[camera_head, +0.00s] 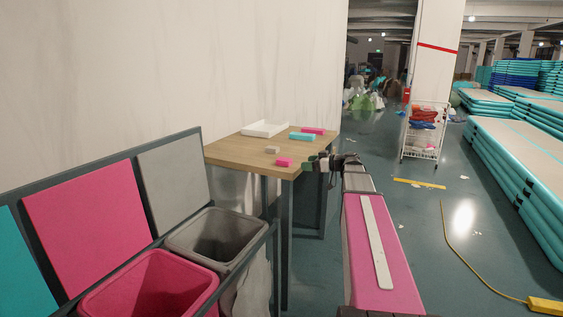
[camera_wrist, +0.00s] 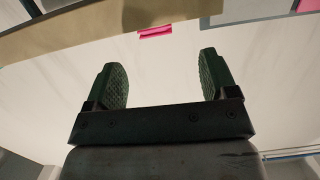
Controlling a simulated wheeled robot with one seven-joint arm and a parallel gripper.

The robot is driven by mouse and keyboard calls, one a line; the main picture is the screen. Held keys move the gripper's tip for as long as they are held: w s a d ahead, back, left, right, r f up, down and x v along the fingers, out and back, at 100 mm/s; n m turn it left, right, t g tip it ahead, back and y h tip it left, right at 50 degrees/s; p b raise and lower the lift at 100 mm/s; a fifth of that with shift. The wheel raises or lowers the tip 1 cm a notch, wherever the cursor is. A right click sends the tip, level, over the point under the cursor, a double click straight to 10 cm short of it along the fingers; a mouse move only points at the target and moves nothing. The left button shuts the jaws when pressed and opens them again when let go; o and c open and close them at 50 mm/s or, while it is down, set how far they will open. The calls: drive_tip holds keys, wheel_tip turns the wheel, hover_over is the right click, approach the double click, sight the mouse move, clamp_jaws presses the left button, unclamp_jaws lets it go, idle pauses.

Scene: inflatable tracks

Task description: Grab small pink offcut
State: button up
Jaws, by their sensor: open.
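A small pink offcut (camera_head: 284,162) lies on the wooden table (camera_head: 235,150) near its front right corner in the head view. A pink piece (camera_wrist: 155,32) also shows in the wrist view, ahead of and between the fingers, near the edge of the tabletop. My gripper (camera_head: 311,164) is at the table's right edge, just right of the offcut and apart from it. In the wrist view my gripper (camera_wrist: 163,68) is open, with its two green textured fingers apart and nothing between them.
On the table are a grey-beige block (camera_head: 272,150), a teal block (camera_head: 302,137), another pink block (camera_head: 312,130) and a white tray (camera_head: 264,129). A pink bin (camera_head: 150,285) and a grey bin (camera_head: 218,235) stand left of the table. A white cart (camera_head: 423,140) stands beyond, with open floor around it.

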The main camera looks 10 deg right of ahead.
sight(286, 160)
drive_tip(key=x, duration=0.7)
drive_tip(key=r+x, duration=0.1)
drive_tip(key=x, duration=0.2)
drive_tip(key=shift+w+r, duration=0.1)
drive_tip(key=shift+w, duration=0.45)
drive_tip(key=c, duration=1)
